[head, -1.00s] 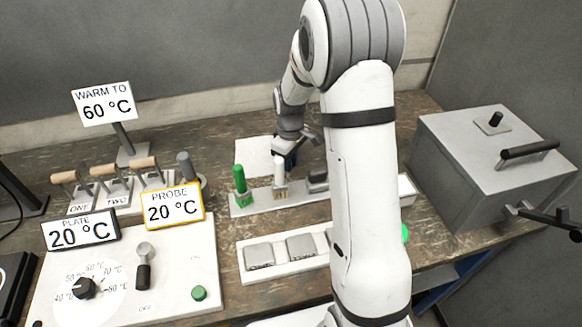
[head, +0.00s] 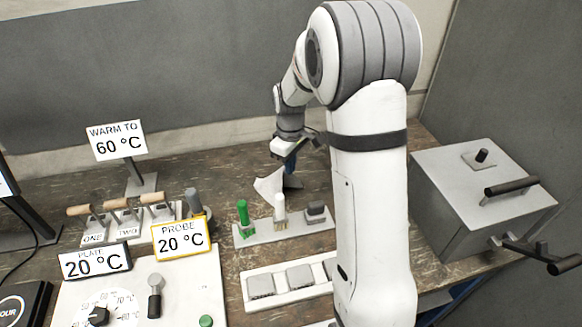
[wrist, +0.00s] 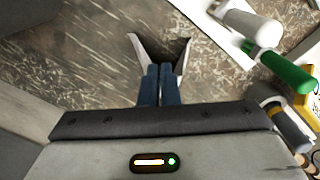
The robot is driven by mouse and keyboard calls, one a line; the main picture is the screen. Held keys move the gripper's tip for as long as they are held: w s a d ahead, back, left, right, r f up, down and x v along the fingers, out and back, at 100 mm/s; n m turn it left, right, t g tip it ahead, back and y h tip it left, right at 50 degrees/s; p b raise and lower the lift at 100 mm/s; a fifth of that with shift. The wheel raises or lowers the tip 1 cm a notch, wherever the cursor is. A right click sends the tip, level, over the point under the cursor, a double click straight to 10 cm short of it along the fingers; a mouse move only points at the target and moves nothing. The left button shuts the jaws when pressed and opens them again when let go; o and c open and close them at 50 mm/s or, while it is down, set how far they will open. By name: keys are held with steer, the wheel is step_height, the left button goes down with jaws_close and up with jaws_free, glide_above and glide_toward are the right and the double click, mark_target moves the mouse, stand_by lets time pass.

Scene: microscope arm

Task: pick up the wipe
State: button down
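The wipe is a thin white sheet (head: 268,186), pinched and folded up into a tent shape, behind the tool strip in the head view. My gripper (head: 291,168) points down above it with its blue fingers at the peak. In the wrist view the blue fingertips (wrist: 159,70) are close together on the wipe (wrist: 142,48), whose folds spread out on both sides of them. The head view does not clearly show whether its lower edge still touches the table.
A white strip (head: 247,239) with a green-handled brush (head: 243,212), a white-handled brush (head: 279,208) and a dark grey block (head: 316,211) stands just in front. Levers (head: 121,215) and signs are at left, a grey lidded box (head: 470,190) at right.

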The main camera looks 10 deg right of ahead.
step_height(320, 180, up, 18)
steer(key=p, duration=0.6)
